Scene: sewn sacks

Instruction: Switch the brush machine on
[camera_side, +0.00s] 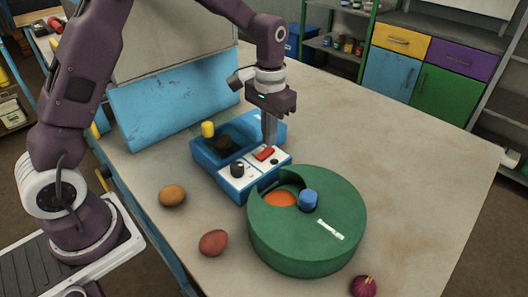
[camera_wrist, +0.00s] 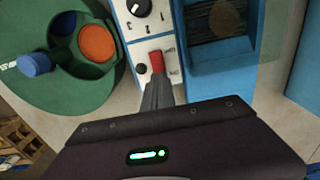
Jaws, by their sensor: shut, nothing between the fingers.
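The brush machine (camera_side: 207,156) is a blue box with a dark brush (camera_side: 222,144) in its trough. It also shows in the wrist view (camera_wrist: 191,72). Its white panel (camera_side: 252,173) carries a large black knob (camera_side: 237,169), a smaller black knob (camera_wrist: 141,69) and a red switch (camera_side: 264,153). My gripper (camera_side: 269,144) is shut and empty, pointing down over the panel. In the wrist view its fingertips (camera_wrist: 157,82) are right at the near end of the red switch (camera_wrist: 156,61) and cover part of it. I cannot tell whether they touch it.
A green round container (camera_side: 310,245) with a blue knob (camera_side: 309,200) and an orange inside stands against the panel's front. A brown egg-like thing (camera_side: 172,196), a reddish one (camera_side: 213,243) and a purple ball (camera_side: 364,286) lie nearby. The table's right side is clear.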

